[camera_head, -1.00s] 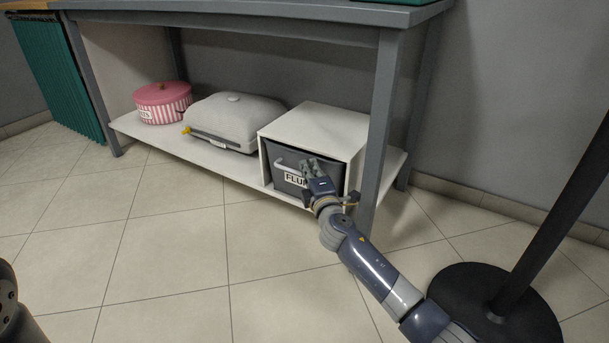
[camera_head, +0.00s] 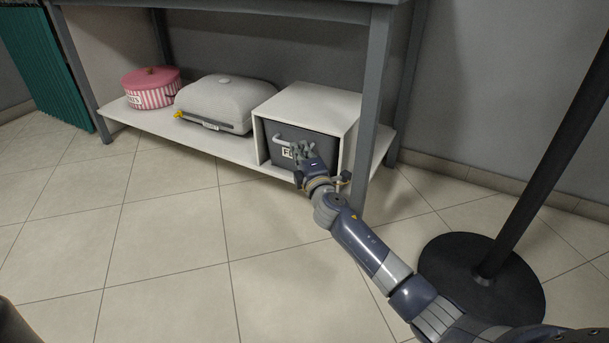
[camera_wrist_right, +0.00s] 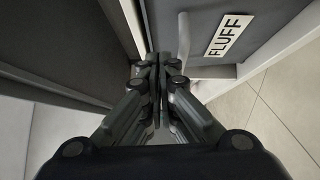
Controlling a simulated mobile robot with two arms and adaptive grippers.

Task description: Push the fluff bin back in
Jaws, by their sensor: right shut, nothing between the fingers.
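The fluff bin (camera_head: 318,146) is a dark grey bin with a pale handle (camera_head: 281,143) and a FLUFF label (camera_head: 287,153). It sits inside a white open-fronted box (camera_head: 310,103) on the low shelf. Its front looks roughly level with or slightly inside the box opening; I cannot tell exactly. My right gripper (camera_head: 302,148) is shut and empty, at the bin's front, covering part of the label. In the right wrist view, the fingertips (camera_wrist_right: 158,62) are beside the handle (camera_wrist_right: 184,36) and label (camera_wrist_right: 229,36); contact is unclear. My left gripper is out of view.
A pink striped round box (camera_head: 152,88) and a pale grey case (camera_head: 225,100) share the shelf (camera_head: 150,118). A grey table leg (camera_head: 367,130) stands close right of my right wrist. A black post's round base (camera_head: 470,290) is right of my arm. Floor at left is clear.

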